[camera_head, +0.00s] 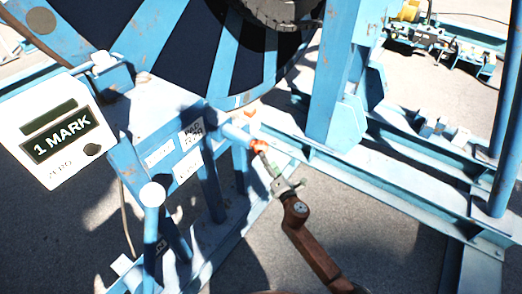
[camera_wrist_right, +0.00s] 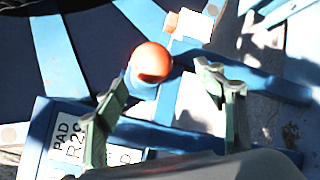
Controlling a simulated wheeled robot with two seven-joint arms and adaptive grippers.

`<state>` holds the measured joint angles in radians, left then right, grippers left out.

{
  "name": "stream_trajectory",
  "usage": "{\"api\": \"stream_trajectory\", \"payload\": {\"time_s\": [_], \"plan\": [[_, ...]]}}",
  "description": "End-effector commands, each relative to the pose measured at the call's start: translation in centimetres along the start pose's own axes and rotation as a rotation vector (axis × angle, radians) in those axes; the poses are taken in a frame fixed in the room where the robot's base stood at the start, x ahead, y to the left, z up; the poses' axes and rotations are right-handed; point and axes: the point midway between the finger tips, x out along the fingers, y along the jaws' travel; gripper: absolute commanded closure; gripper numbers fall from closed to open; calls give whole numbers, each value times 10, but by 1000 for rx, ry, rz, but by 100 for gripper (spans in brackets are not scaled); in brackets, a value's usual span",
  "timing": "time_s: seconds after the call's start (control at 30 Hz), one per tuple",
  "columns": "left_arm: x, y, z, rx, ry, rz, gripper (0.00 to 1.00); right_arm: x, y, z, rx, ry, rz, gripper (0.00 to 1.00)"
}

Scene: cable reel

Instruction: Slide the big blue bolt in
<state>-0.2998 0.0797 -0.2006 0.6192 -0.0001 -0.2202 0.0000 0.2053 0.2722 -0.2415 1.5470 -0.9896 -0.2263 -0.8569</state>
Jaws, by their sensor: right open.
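The big blue bolt (camera_head: 237,134) lies along the top of a blue frame beside the reel. Its orange-red ball knob (camera_head: 259,146) is at its right end. The knob (camera_wrist_right: 151,62) and a short piece of blue shaft show in the right wrist view. My right gripper (camera_head: 270,168) is close to the knob, on its lower right. In the wrist view my right gripper (camera_wrist_right: 163,78) is open, with its green fingers on either side of the knob and a visible space to each. The bolt's far end is hard to make out. My left gripper is out of view.
The large blue and black reel (camera_head: 190,50) fills the top. A white counter box reading "1 MARK" (camera_head: 60,135) stands at left. A blue upright (camera_head: 335,85) and long floor rails (camera_head: 385,180) are at right.

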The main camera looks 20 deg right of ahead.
Motion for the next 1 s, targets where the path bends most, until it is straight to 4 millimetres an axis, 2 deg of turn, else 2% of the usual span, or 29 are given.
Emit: {"api": "stream_trajectory", "payload": {"time_s": [0.1, 0.53, 0.7, 0.93, 1.0], "plan": [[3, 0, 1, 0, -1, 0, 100, 8, 12, 4, -31, -9, 23, 36], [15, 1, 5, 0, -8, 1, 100, 69, 12, 4, -27, -9, 20, 36], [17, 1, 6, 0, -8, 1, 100, 78, 12, 4, -26, -8, 20, 36], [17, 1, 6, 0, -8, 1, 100, 79, 13, 5, -26, -8, 20, 36], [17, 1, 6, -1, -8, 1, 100, 79, 13, 5, -26, -8, 20, 40]]}}
